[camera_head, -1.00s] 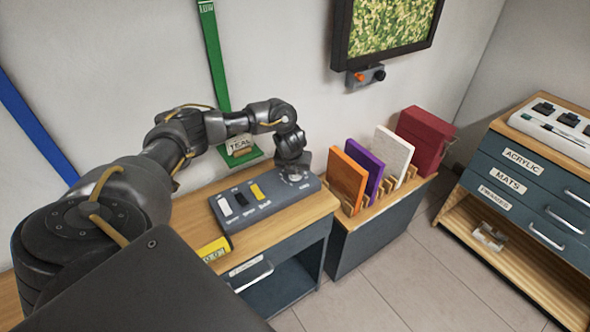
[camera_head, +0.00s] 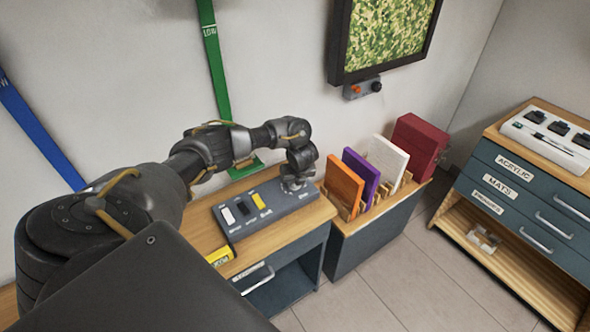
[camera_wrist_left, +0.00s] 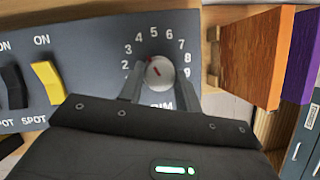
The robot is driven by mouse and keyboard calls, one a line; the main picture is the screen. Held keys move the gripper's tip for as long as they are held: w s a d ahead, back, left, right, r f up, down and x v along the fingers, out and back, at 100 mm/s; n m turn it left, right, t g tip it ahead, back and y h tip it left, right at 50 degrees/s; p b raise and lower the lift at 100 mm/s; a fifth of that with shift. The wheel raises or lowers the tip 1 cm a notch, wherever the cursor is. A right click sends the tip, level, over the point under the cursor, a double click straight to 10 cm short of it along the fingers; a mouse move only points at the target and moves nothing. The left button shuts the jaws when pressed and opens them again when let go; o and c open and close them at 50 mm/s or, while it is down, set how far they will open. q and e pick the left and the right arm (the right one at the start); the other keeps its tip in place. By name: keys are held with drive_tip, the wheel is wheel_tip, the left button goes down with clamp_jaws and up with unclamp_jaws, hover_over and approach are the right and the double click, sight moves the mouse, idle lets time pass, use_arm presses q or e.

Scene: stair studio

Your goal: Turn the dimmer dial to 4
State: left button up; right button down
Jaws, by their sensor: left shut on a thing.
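The grey control box (camera_head: 270,218) lies on the wooden-topped cabinet, with its dimmer dial at the right end. In the left wrist view the dial (camera_wrist_left: 160,73) is a round white knob with a red mark, inside an arc of white numbers above "DIM". The red mark points up and left, roughly toward 3 to 4; the exact reading is hard to tell. My left gripper (camera_wrist_left: 159,88) is shut on the dial, one finger on each side. In the head view my left gripper (camera_head: 296,184) covers most of the dial. My right gripper is not in view.
A white, a black and a yellow switch (camera_head: 258,201) sit left of the dial. A yellow device (camera_head: 219,256) lies before the box. Orange (camera_head: 344,185), purple and white panels stand in a rack close to the right. A green strap (camera_head: 215,60) hangs behind.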

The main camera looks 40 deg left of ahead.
use_arm(q)
drive_tip(key=o, duration=1)
drive_tip(key=shift+c, duration=0.2)
drive_tip(key=v, duration=0.3)
drive_tip(key=shift+w, duration=0.15)
drive_tip(key=p+v, duration=0.5)
drive_tip(key=v, duration=0.3)
drive_tip(key=shift+f, duration=0.1)
